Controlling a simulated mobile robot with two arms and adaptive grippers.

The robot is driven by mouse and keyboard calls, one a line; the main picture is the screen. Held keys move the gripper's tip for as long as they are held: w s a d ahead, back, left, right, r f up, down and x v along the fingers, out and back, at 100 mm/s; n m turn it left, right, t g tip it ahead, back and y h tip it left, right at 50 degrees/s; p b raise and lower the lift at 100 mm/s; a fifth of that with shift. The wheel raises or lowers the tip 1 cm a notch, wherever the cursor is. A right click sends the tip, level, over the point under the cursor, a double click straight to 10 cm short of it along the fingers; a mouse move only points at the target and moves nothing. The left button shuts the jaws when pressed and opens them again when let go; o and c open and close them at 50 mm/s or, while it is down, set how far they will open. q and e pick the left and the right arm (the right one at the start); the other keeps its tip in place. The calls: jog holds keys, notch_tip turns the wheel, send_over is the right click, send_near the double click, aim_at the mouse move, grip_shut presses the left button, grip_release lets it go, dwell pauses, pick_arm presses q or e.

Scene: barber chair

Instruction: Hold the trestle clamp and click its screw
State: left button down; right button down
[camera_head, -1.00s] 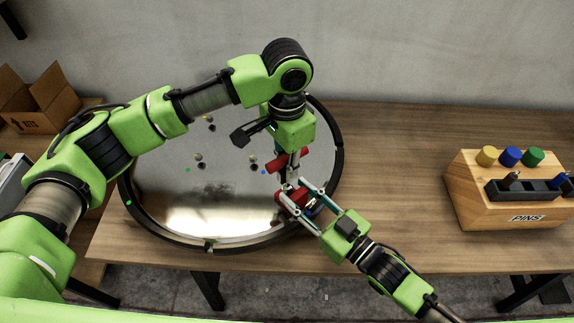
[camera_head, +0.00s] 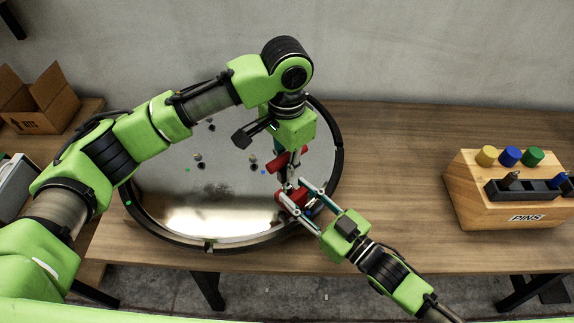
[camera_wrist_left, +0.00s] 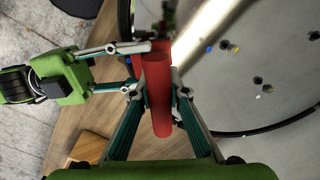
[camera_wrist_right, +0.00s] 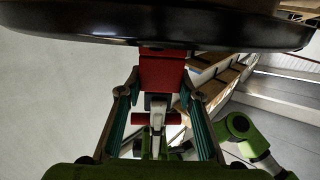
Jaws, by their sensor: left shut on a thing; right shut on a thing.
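The red trestle clamp (camera_head: 293,197) sits at the right front rim of a round shiny metal plate. My right gripper (camera_head: 297,190) is shut on its red body, which shows between the fingers in the right wrist view (camera_wrist_right: 160,70). The clamp's red screw handle (camera_head: 280,163) is a crossbar. My left gripper (camera_head: 289,168), pointing down from above, is shut on this handle. In the left wrist view the red handle (camera_wrist_left: 158,95) stands between the fingertips. The right wrist view shows a grey shaft between body and crossbar (camera_wrist_right: 142,118). The clamp's contact with the rim is partly hidden.
The round plate's black rim (camera_head: 210,246) overhangs the front edge of the wooden table (camera_head: 400,190). Small loose parts lie on the plate. A wooden pin block (camera_head: 475,205) stands at the right, a cardboard box (camera_head: 45,105) at the left. The table between plate and block is clear.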

aim_at(287, 154)
pick_arm(q)
jog(key=shift+r, duration=2.4)
pick_arm(e)
jog(key=c, duration=1.4)
grip_release()
jog(key=shift+o, duration=0.2)
jog(key=v, duration=1.2)
